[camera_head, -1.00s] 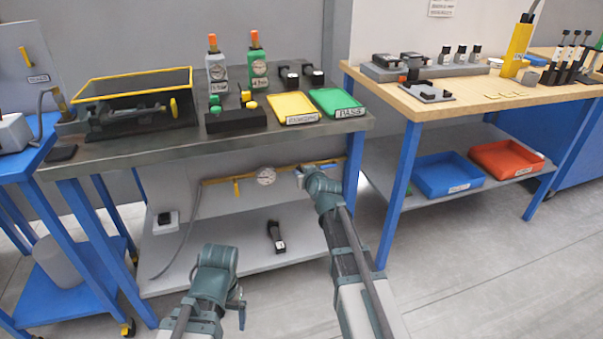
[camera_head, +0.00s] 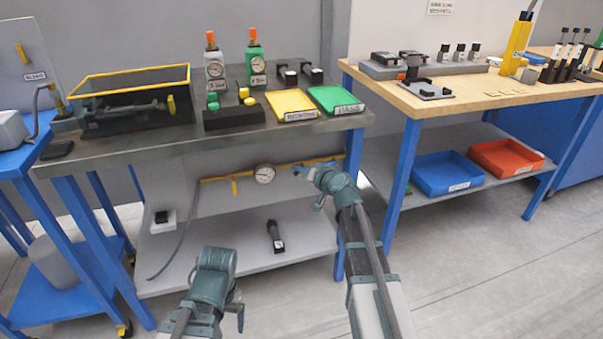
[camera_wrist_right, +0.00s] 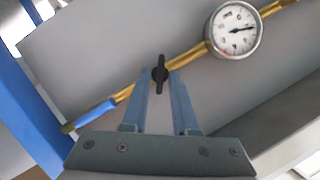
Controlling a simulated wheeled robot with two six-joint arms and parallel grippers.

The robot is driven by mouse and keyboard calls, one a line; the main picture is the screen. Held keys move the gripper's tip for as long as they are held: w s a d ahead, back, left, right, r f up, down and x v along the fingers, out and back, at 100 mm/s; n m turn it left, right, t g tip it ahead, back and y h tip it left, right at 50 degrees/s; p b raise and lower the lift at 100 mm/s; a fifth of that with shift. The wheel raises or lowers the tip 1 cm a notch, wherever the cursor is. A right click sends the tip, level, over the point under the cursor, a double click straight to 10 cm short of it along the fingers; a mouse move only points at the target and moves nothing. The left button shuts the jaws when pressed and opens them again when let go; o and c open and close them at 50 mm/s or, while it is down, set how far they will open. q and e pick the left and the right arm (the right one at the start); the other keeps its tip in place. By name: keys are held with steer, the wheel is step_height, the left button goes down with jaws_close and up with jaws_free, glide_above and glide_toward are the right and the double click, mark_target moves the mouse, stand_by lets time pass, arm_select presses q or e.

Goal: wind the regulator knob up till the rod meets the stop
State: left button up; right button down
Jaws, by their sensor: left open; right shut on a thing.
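A small black knob (camera_wrist_right: 160,74) sits on a brass-yellow pipe (camera_wrist_right: 190,56) under the grey bench. The right wrist view shows my right gripper (camera_wrist_right: 160,80) with its two blue fingers on either side of the knob, shut on it. The head view shows this gripper (camera_head: 300,170) at the pipe's right part, hiding the knob. A round white gauge (camera_wrist_right: 234,30) is on the pipe beside the knob; its needle points roughly right. It also shows in the head view (camera_head: 264,174). I cannot make out the rod or stop. My left gripper (camera_head: 238,312) is open, low in front.
The grey bench top (camera_head: 150,150) overhangs the pipe. A blue leg (camera_head: 354,170) stands just right of my right gripper. A black-handled object (camera_head: 275,237) lies on the lower shelf (camera_head: 215,260). A grey hose (camera_head: 185,235) hangs left of the pipe. Open floor is in front.

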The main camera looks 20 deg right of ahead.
steer(key=shift+f+m+y+b, duration=0.1)
steer(key=shift+m+y+b, duration=0.3)
steer(key=shift+m, duration=0.2)
stand_by(0.3)
steer(key=c, duration=0.7)
jaws_free()
steer(key=p+v, duration=0.3)
steer(key=v, duration=1.1)
steer(key=shift+p, duration=0.4)
steer(key=shift+w, duration=0.1)
